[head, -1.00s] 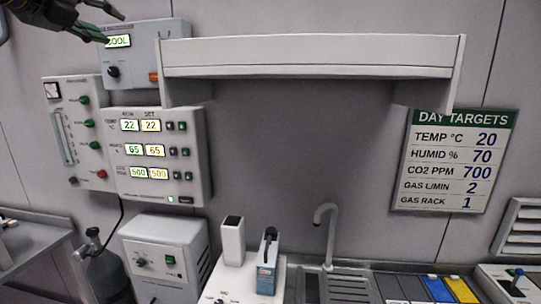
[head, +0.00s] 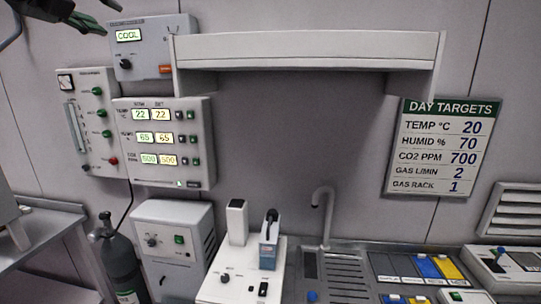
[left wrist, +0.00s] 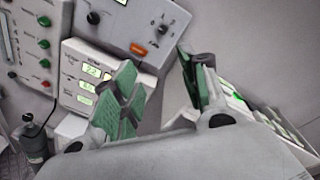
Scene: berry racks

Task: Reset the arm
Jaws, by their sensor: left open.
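My left gripper (head: 98,16) shows at the top left corner of the head view, partly cut off by the frame edge, near the grey wall box with the COOL display (head: 128,36). In the left wrist view its two green-padded fingers (left wrist: 160,98) stand apart with nothing between them. My right gripper is in neither view.
A white shelf (head: 305,53) juts from the wall. The panel (head: 165,182) reads 22, 65 and 500 in both columns. The DAY TARGETS sign (head: 442,148) hangs right. Below are a white cabinet (head: 172,245), gas cylinder (head: 121,262), bench device (head: 236,284) and sink tap (head: 327,205).

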